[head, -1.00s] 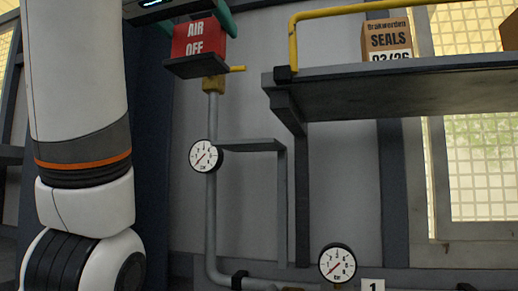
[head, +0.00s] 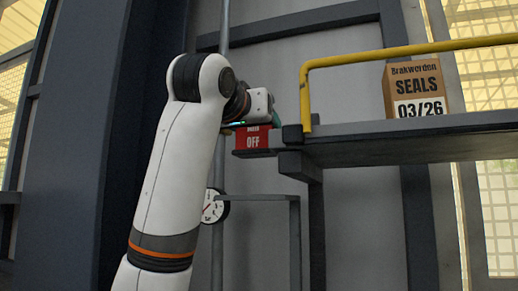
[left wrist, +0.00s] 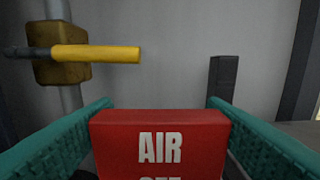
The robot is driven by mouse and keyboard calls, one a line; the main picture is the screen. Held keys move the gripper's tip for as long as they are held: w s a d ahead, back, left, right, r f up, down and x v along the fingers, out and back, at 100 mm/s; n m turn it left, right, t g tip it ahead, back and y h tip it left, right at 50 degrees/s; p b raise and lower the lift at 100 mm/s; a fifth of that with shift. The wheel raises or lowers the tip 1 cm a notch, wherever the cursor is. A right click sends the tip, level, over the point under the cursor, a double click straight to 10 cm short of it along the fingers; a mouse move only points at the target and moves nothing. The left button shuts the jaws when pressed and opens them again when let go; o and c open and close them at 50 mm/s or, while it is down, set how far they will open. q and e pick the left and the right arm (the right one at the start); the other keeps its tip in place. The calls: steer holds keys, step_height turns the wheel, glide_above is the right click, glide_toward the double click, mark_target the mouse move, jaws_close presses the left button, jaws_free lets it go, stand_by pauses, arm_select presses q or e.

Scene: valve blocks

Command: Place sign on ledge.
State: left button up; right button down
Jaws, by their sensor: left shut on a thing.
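The red sign (head: 253,141) with white lettering hangs under my left gripper (head: 262,122) in the head view, just left of the shelf's end. A dark strip shows beneath it. In the left wrist view the sign (left wrist: 160,145) reads AIR, with a second line cut off below, and sits upright between the teal fingers of my left gripper (left wrist: 160,103). The gripper is shut on it. A dark ledge-like shelf (head: 400,145) runs to the right. A lower, thin bracket (head: 262,197) stands below the sign. My right gripper is not in view.
A Brakwerden SEALS box (head: 414,90) stands on the shelf behind a yellow rail (head: 390,54). A gauge (head: 212,207) is on the pipe, partly behind my arm. A yellow-handled valve (left wrist: 95,53) is left in the wrist view.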

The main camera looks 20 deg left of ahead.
mark_target(254, 135)
arm_select(q)
steer(key=shift+w+r+p, duration=0.2)
steer(key=shift+w+p, duration=0.15)
steer(key=shift+w, duration=0.7)
step_height(254, 135, down, 3)
steer(key=shift+r, duration=0.15)
steer(key=shift+f, duration=2)
steer(key=shift+w+f+p, duration=0.1)
steer(key=shift+f+p, duration=0.1)
steer(key=shift+p, duration=0.15)
steer(key=shift+w+f, duration=0.1)
steer(key=shift+f, duration=0.05)
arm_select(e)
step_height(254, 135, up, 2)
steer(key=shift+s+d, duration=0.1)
arm_select(q)
steer(key=shift+f, duration=0.1)
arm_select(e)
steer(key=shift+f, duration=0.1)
arm_select(q)
steer(key=o, duration=1)
